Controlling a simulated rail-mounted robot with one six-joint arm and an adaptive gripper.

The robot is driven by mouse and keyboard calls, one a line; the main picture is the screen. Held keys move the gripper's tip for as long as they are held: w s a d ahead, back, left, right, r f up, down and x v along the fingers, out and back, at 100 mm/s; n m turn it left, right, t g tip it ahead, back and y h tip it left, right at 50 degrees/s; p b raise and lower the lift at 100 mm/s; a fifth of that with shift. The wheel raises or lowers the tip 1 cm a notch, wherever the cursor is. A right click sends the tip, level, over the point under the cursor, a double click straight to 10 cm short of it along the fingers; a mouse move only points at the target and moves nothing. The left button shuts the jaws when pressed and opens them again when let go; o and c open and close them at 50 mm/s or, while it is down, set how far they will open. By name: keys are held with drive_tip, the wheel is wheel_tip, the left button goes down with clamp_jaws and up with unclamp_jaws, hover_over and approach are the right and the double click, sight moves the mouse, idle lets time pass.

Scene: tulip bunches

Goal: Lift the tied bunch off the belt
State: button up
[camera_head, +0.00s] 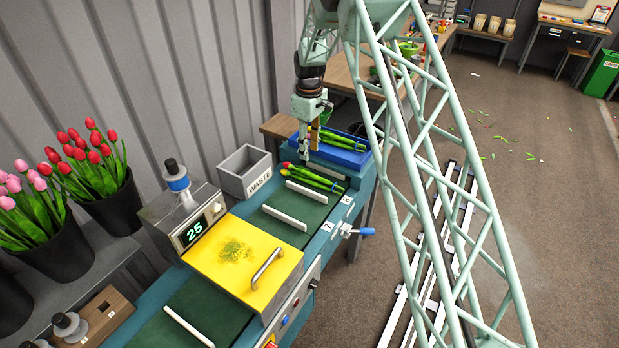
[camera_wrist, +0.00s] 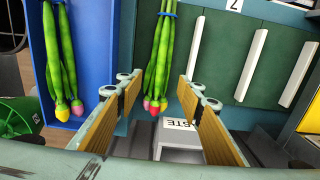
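The tied bunch (camera_head: 318,179) of green stems with red and pink tulip heads lies at the far end of the green belt (camera_head: 272,226). In the wrist view the bunch (camera_wrist: 161,60) shows with a blue tie around its stems and its heads toward the bottom of the picture. My gripper (camera_head: 311,148) is above the far belt end. In the wrist view my gripper (camera_wrist: 160,88) is open and empty, one wooden-faced finger on each side of the bunch in the picture. I cannot tell how far above the bunch the fingertips are.
A blue crate (camera_head: 350,163) with tulip stems stands just beyond the belt end. White dividers (camera_head: 307,192) cross the belt. A grey waste bin (camera_head: 246,181) stands beside it. A yellow cover (camera_head: 240,279) spans the belt nearer me.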

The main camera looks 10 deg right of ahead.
sight(310, 173)
drive_tip(key=shift+f, duration=4.05)
drive_tip(key=shift+f, duration=0.1)
drive_tip(key=shift+s+f, duration=0.1)
drive_tip(key=shift+f, duration=2.4)
drive_tip(key=c, duration=0.6)
